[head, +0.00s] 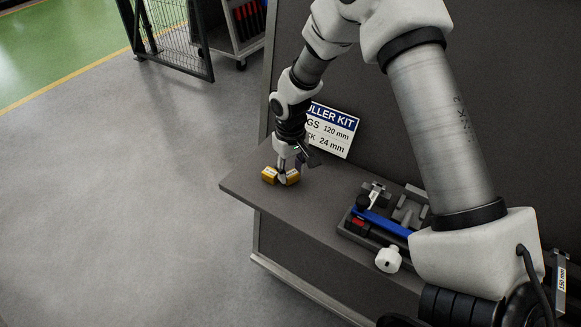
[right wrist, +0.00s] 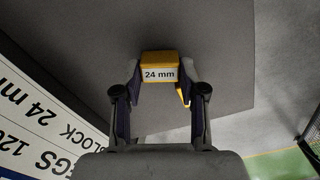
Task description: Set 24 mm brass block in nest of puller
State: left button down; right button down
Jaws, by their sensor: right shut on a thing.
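A yellow block labelled 24 mm (right wrist: 159,72) sits between the fingertips of my right gripper (right wrist: 160,88) in the right wrist view. The gripper is shut on it. In the head view my right gripper (head: 283,178) is low at the left end of the grey shelf, with yellow showing on both sides of its fingers. I cannot tell there whether this is one block or two. A dark tray (head: 352,236) on the shelf holds a blue bar (head: 383,222) and grey metal parts (head: 375,194); I cannot make out which is the puller's nest. My left gripper is not in view.
A puller kit sign (head: 332,130) stands behind the gripper against the dark panel; it also fills the left of the wrist view (right wrist: 40,125). A white knob-like part (head: 388,260) is at the tray's front. The shelf (head: 322,205) is bare between gripper and tray.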

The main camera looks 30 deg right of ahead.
jog(key=shift+w+d+f, duration=0.1)
jog(key=shift+w+f, duration=0.1)
jog(key=shift+f, duration=0.15)
jog(key=shift+s, duration=0.1)
jog(key=c, duration=0.7)
grip_release()
jog(key=shift+f, duration=0.1)
jog(key=shift+o, duration=0.2)
